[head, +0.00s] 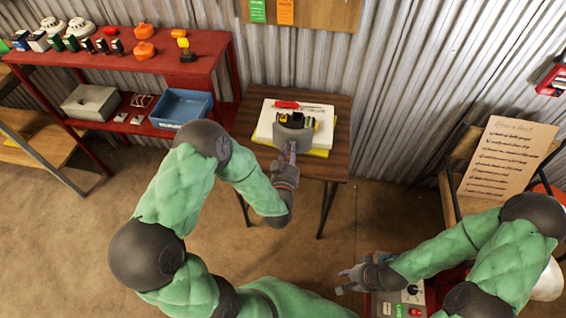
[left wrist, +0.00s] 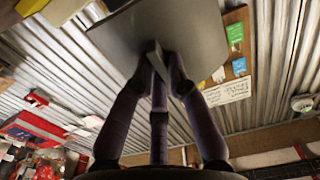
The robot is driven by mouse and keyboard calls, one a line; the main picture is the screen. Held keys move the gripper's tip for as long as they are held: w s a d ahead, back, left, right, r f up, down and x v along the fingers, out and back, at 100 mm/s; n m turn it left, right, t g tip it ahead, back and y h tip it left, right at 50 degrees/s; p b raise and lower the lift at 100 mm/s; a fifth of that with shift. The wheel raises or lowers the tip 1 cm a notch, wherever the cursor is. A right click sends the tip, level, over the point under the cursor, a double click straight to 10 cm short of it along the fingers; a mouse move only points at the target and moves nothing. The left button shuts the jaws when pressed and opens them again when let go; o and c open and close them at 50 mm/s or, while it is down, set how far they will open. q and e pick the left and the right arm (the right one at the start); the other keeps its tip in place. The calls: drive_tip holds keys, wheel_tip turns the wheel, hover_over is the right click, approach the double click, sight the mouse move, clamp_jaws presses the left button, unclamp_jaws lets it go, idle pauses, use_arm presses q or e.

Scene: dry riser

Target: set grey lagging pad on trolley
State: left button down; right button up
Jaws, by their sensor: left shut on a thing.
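The grey lagging pad (head: 292,137) is held up in my left gripper (head: 291,150), over the front part of a small dark wooden table. In the left wrist view the grey pad (left wrist: 195,30) fills the top middle, with the fingers of my left gripper (left wrist: 160,75) closed on it. Whether it touches the things below it, I cannot tell. My right gripper (head: 343,281) is low at the bottom right, its fingers apart and empty, beside a control box (head: 403,300) on something red. I cannot tell for sure which thing is the trolley.
The wooden table (head: 338,112) carries a white board (head: 265,132), a red-handled tool (head: 287,105) and a black-and-yellow item. A red shelf unit (head: 120,68) with a blue bin (head: 182,108) stands at the left. A written board (head: 506,158) leans at the right. The floor between is open.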

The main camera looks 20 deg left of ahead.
use_arm(q)
drive_tip(key=a+f, duration=0.1)
drive_tip(key=a+f+b, duration=0.1)
drive_tip(key=f, duration=0.1)
drive_tip(key=shift+s+a+f, duration=0.15)
drive_tip(key=shift+s+a, duration=0.05)
drive_tip(key=shift+a, duration=0.15)
wheel_tip(320, 180, down, 3)
drive_tip(key=shift+r+b, duration=0.1)
drive_tip(key=shift+b, duration=1.05)
drive_tip(key=c, duration=1.7)
unclamp_jaws()
drive_tip(key=shift+d+f, duration=0.1)
drive_tip(key=shift+f, duration=0.1)
drive_tip(key=o, duration=0.5)
drive_tip(key=shift+r, duration=0.1)
